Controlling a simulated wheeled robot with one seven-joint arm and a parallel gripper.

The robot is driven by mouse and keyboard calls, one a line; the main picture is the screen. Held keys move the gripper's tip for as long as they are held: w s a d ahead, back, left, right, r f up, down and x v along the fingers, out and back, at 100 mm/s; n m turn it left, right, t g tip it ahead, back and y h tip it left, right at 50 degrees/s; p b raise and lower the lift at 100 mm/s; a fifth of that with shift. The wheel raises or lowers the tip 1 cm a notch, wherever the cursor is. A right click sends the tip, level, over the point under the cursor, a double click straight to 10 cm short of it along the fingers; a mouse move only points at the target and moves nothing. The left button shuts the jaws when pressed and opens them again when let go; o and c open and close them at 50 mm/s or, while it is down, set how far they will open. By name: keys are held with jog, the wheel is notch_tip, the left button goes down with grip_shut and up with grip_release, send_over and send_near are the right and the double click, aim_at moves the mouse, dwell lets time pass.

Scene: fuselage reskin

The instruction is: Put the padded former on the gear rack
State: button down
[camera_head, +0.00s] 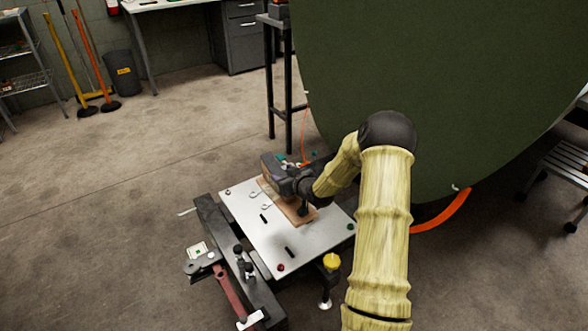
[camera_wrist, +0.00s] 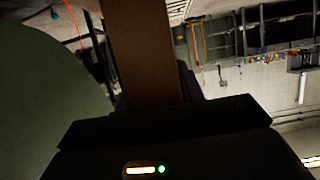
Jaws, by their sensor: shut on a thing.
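The brown board I take to be the padded former (camera_head: 299,214) shows at the white-topped work stand (camera_head: 262,238) in the head view. My gripper (camera_head: 284,180) is shut on it and hides its middle. I cannot tell whether the board touches the top. In the wrist view the brown board (camera_wrist: 146,50) runs up and away from my dark gripper (camera_wrist: 165,112). A wire shelf rack (camera_head: 28,78) stands at the far left of the head view; whether it is the gear rack is not clear.
A large green curved panel (camera_head: 430,90) fills the upper right, close to my arm. A dark clamp rail (camera_head: 238,262) lies along the stand's left side. A bin (camera_head: 122,72) and brooms (camera_head: 84,60) stand at the back left. The left floor is clear.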

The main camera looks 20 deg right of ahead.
jog(key=s+a+r+m+h+p, duration=0.1)
jog(key=s+a+r+p, duration=0.5)
jog(key=p, duration=1.2)
jog(key=s+a+r+m+h+p, duration=0.1)
jog(key=s+a+r+p, duration=0.5)
jog(key=s+p, duration=0.8)
notch_tip(320, 180, up, 4)
jog(key=p, duration=0.4)
jog(key=shift+s+f+h, duration=0.25)
jog(key=shift+s+h, duration=0.05)
jog(key=shift+s, duration=0.05)
